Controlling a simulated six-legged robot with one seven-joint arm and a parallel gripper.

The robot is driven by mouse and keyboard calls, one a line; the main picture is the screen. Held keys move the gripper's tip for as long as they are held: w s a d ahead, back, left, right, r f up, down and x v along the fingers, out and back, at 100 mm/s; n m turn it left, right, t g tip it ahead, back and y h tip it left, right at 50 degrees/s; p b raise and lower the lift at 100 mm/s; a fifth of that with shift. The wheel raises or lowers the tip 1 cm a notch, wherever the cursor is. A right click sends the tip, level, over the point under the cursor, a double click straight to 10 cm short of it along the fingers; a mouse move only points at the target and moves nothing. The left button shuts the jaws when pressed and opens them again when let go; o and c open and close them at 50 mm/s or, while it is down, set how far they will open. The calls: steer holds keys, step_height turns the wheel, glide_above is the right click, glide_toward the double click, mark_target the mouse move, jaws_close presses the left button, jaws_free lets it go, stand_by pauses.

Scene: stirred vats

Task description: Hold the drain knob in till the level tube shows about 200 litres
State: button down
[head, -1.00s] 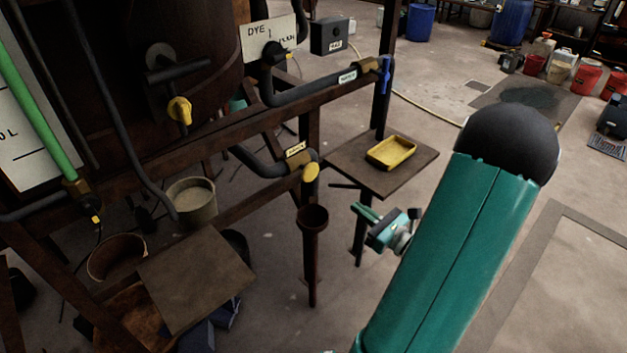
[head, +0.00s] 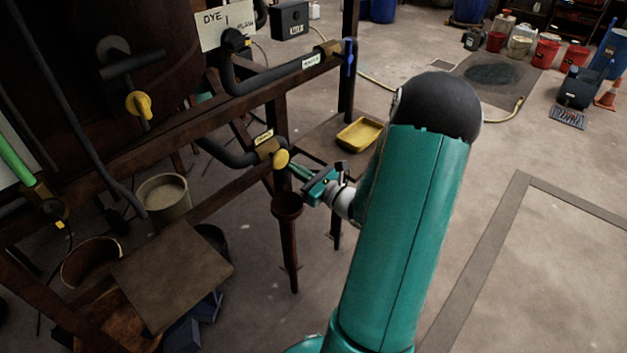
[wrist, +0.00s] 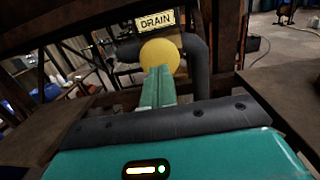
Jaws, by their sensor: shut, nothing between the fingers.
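The yellow drain knob (head: 281,158) is on the end of the dark drain pipe, under a DRAIN label. In the wrist view the knob (wrist: 160,56) is straight ahead. My gripper (head: 294,169) is shut and empty, its green fingertips (wrist: 159,74) overlapping the lower part of the knob in the picture. The tips are at or very close to the knob's face; I cannot tell if they touch or press it. The level tube (head: 15,160) shows bright green at the left edge of the head view. Its scale is mostly out of frame, so no reading shows.
A dark funnel pipe (head: 287,205) stands just below the knob. A yellow tray (head: 360,134) rests on a small shelf behind my gripper. Another yellow knob (head: 138,104) is on the vat. A valve with a blue handle (head: 348,57) is above right.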

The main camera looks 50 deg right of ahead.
mark_target(282, 162)
steer(key=shift+w+a, duration=0.1)
steer(key=shift+w, duration=0.95)
steer(key=shift+w, duration=0.85)
steer(key=shift+w+r, duration=0.1)
steer(key=shift+w+a+r, duration=0.1)
steer(key=shift+w+a, duration=0.05)
steer(key=shift+w, duration=0.1)
stand_by(5.8)
